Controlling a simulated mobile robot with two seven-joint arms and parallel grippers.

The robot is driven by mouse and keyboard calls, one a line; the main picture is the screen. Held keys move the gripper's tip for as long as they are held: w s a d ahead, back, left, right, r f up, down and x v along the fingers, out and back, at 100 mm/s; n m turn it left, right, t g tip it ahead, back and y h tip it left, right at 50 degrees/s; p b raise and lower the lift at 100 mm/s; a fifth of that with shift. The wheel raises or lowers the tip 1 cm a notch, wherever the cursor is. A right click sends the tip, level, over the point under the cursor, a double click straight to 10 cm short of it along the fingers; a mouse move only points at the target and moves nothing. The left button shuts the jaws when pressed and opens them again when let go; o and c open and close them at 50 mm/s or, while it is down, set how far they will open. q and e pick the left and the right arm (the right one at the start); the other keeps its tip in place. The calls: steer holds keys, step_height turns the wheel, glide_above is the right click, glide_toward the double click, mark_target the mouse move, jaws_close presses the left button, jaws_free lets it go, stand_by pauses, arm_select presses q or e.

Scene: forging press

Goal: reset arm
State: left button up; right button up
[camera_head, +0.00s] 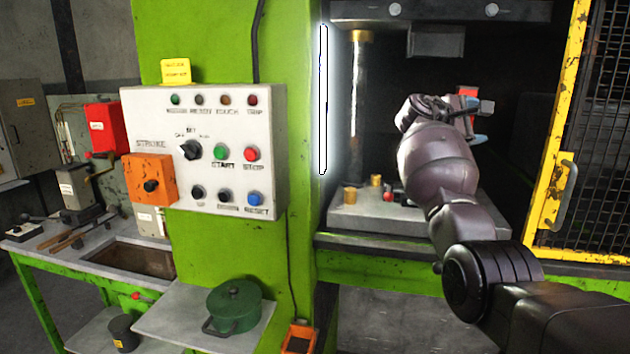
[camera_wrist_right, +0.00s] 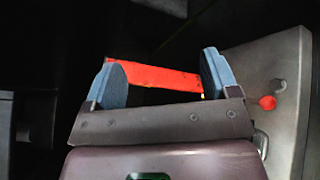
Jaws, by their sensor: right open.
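My right arm reaches from the lower right into the press opening in the head view. My right gripper (camera_head: 477,122) is inside the opening, above the grey press bed (camera_head: 350,219). In the right wrist view its two blue-grey fingers (camera_wrist_right: 163,80) stand wide apart. A red-orange bar (camera_wrist_right: 150,74) shows between and behind the fingers; a small red patch (camera_head: 467,91) beside the gripper in the head view may be the same piece. I cannot tell whether the fingers touch the bar. My left gripper is not in view.
The control panel (camera_head: 245,110) with buttons and a knob is on the green press column (camera_head: 235,22). A yellow mesh gate (camera_head: 560,120) stands open at the right of the opening. A green pot (camera_head: 235,305) sits on a shelf, with a workbench (camera_head: 80,258) at left.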

steer(key=w+a+f+m+t+y, duration=0.2)
steer(key=a+f+m+t+y, duration=0.15)
steer(key=f+t+y, duration=0.45)
steer(key=s+a+f+m+t+y, duration=0.1)
steer(key=s+a+f+m+y, duration=0.1)
steer(key=s+f, duration=1.1)
steer(key=s+a+f+m+t+y+b, duration=0.1)
steer(key=s+a+f+y, duration=0.3)
steer(key=s+f, duration=0.8)
step_height(320, 180, down, 8)
steer(key=shift+s+a+r+m+t+y, duration=0.2)
steer(key=shift+s+a+m+t+y, duration=0.35)
steer(key=shift+y, duration=0.65)
steer(key=s+d+f+g, duration=0.1)
steer(key=s+f, duration=0.5)
steer(key=s, duration=0.2)
steer(key=s+d+f+m+g, duration=0.1)
steer(key=s+f+g, duration=0.1)
steer(key=s+f, duration=0.4)
steer(key=s+f+g+h, duration=0.1)
steer(key=s+f+g, duration=0.1)
steer(key=s+f, duration=0.4)
steer(key=shift+s+d+m+g+b, duration=0.15)
steer(key=shift+s+d+m, duration=0.05)
steer(key=shift+s, duration=0.75)
steer(key=shift+s+d+m+g+b, duration=0.1)
steer(key=shift+s+d+m+b, duration=0.1)
steer(key=shift+s, duration=0.75)
steer(key=shift+c, duration=0.3)
